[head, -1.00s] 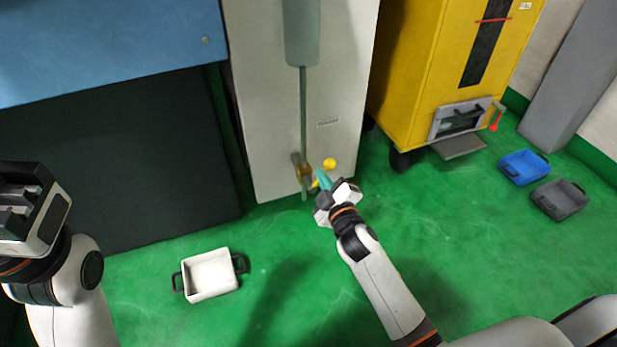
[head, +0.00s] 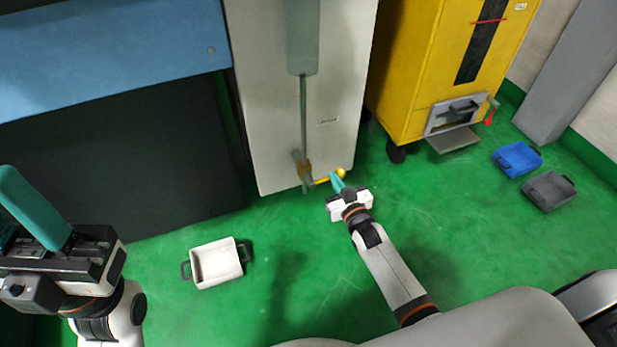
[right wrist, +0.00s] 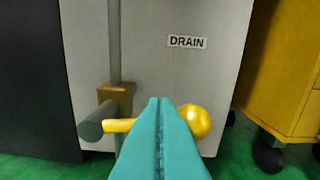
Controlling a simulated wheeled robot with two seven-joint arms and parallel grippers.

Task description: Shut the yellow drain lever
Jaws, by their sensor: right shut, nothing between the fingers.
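The yellow drain lever (head: 322,181) sticks out to the right from a brass valve (head: 305,170) low on the pale cabinet. Its ball knob (head: 341,173) is at the right end. In the right wrist view the lever (right wrist: 118,126) runs roughly level from a grey cylinder to the knob (right wrist: 195,121), under a DRAIN label (right wrist: 187,42). My right gripper (head: 336,181) is shut and empty. Its teal fingertips (right wrist: 160,100) overlap the lever just left of the knob and hide part of it; contact cannot be told. My left gripper (head: 35,208) is far left, its opening unclear.
A thin pipe (head: 303,110) drops to the valve. A white bin (head: 216,282) stands on the green floor at the front left. A yellow wheeled machine (head: 415,60) stands to the right, with blue (head: 518,170) and grey (head: 548,203) bins beyond it.

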